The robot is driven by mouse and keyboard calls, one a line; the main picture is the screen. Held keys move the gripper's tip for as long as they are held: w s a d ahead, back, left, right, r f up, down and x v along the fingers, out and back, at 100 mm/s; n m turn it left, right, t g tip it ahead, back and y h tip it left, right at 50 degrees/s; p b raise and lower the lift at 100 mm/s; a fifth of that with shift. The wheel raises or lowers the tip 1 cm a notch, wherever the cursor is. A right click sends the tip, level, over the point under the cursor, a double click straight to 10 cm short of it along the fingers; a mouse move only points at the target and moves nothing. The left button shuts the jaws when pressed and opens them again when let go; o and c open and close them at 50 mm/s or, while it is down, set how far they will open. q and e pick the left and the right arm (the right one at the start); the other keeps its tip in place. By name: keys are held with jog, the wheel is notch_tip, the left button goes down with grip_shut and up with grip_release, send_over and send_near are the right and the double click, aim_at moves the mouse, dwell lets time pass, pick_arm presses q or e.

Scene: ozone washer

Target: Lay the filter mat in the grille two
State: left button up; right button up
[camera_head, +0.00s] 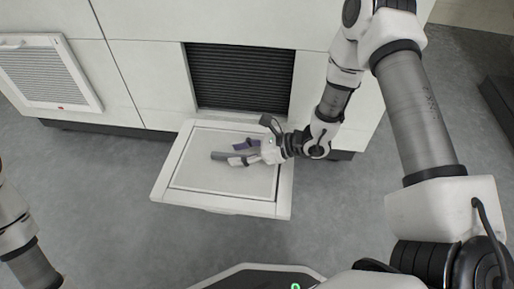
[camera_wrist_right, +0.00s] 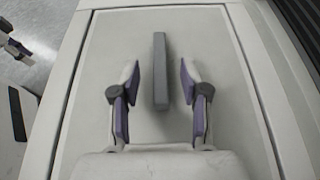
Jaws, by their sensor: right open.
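The filter mat (camera_head: 205,172) is a flat pale grey sheet lying within the white frame of the folded-down grille (camera_head: 165,182), below a dark opening. The mat also fills the middle of the right wrist view (camera_wrist_right: 205,30). A dark grey bar (camera_wrist_right: 160,70) stands on the mat, and it shows in the head view (camera_head: 219,155). My right gripper (camera_wrist_right: 158,75) is open, its purple-padded fingers on either side of the bar with gaps both sides. What seems to be my left gripper (camera_wrist_right: 15,45) shows small at the wrist view's edge; its jaws are unclear.
The dark louvred opening (camera_head: 240,78) is in the white cabinet front (camera_head: 150,70) behind the folded-down grille. The grey floor (camera_head: 110,190) in front is clear.

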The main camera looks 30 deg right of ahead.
jog(key=v, duration=0.9)
jog(key=shift+s+d+r, duration=0.1)
jog(key=shift+d, duration=0.1)
jog(key=shift+s+d, duration=0.2)
jog(key=shift+d, duration=0.05)
